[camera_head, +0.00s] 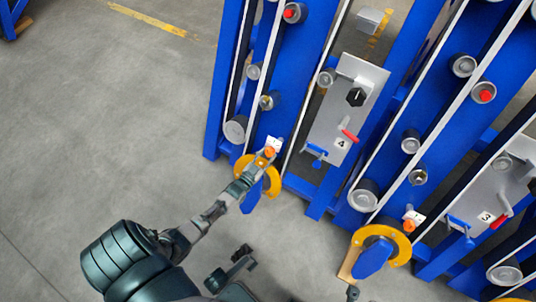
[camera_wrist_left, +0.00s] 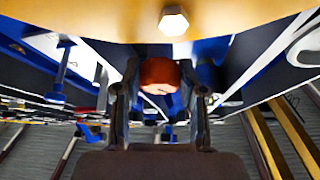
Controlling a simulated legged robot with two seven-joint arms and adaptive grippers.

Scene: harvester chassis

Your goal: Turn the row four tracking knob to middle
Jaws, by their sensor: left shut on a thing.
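The row four panel (camera_head: 322,128) is a grey plate marked 4, with a black pointer knob, a red handle and a blue lever. To its lower left, an orange knob (camera_head: 269,152) sits by a white label plate (camera_head: 274,144) and a yellow disc (camera_head: 273,180). My left gripper (camera_head: 265,157) is shut on this orange knob and partly covers it. In the left wrist view the orange knob (camera_wrist_left: 160,75) sits between the two fingers, its end facing the camera. I cannot make out its pointing direction.
Row three stands to the right, with its own orange knob (camera_head: 409,225), yellow disc (camera_head: 398,239) and grey panel (camera_head: 478,205). Blue beams and rollers surround both rows. A yellow surface with a pale bolt (camera_wrist_left: 173,21) is close above the left fingers. Open concrete floor (camera_head: 110,120) lies left.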

